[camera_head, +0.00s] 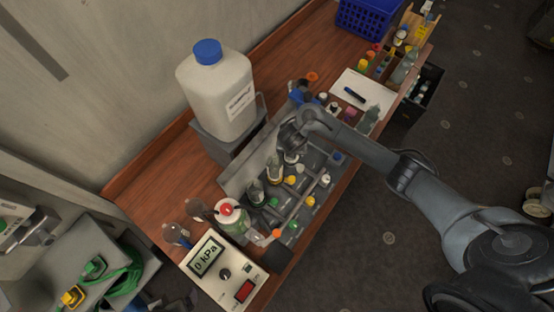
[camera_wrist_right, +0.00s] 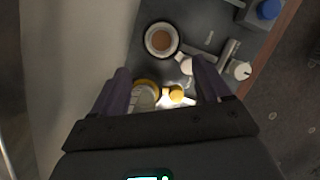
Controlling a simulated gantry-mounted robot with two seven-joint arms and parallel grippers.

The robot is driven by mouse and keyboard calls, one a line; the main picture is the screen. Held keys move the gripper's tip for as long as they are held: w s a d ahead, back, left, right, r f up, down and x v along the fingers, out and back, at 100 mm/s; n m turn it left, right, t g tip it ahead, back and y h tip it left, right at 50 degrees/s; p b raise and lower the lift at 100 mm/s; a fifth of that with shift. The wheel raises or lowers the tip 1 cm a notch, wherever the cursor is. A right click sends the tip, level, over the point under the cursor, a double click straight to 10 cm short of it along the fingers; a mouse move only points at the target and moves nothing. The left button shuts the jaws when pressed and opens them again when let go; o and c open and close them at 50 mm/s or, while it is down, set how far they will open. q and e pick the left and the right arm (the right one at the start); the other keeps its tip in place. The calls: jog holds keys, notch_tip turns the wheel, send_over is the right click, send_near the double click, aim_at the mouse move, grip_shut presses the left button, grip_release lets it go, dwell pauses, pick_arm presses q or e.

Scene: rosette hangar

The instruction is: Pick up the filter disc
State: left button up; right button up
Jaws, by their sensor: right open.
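My right gripper (camera_head: 289,140) is over the grey tray (camera_head: 236,178) on the bench. In the right wrist view its two dark fingers (camera_wrist_right: 162,84) are apart with no object clearly held between them. Below and between them are a clear round vessel with a yellow ring (camera_wrist_right: 147,86) and a small yellow cap (camera_wrist_right: 177,94). Farther ahead is a round, white-rimmed piece with a tan centre (camera_wrist_right: 161,40). I cannot tell for sure which item is the filter disc; the white-rimmed piece is disc-like. My left gripper is out of view.
A large white jug with blue cap (camera_head: 215,90) stands on a grey stand behind the tray. A pressure meter (camera_head: 222,271) and a red-topped bottle (camera_head: 231,217) are at the near end. A white sheet (camera_head: 352,91) and blue basket (camera_head: 366,18) are at the far end.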

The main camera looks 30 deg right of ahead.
jog(key=x, duration=0.2)
jog(key=b+x, duration=0.1)
jog(key=shift+d+f, duration=0.3)
jog(key=shift+d, duration=0.05)
jog(key=shift+b+x, duration=0.95)
jog(key=shift+x, duration=2)
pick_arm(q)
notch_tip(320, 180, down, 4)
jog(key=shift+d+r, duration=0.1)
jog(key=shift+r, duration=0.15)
pick_arm(e)
jog(key=shift+a, duration=0.1)
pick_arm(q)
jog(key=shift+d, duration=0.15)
pick_arm(e)
jog(key=c, duration=1.1)
